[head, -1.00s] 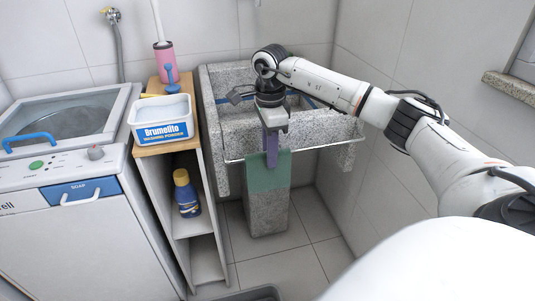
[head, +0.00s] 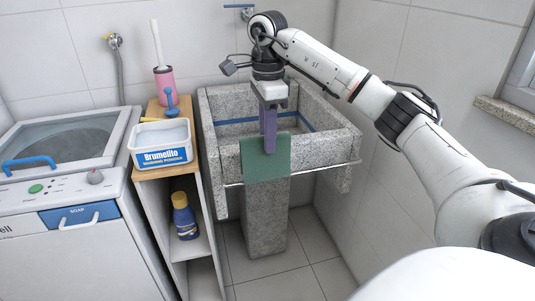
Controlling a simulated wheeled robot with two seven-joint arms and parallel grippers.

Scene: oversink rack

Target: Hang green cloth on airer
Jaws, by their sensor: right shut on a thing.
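The rail appears to be the airer. Whether the cloth touches it, I cannot tell. My right gripper (head: 269,146), with long purple fingers, points down and is shut on the cloth near its upper edge. The fingers cover part of the cloth. My left gripper is not in view.
The stone sink (head: 335,132) stands on a pedestal (head: 265,222). At left, a narrow wooden-topped shelf (head: 150,172) holds a Brumelito box (head: 162,150), a pink brush holder (head: 165,84) and a blue bottle (head: 185,218). A washing machine (head: 75,255) stands beyond it. Floor right of the pedestal is clear.

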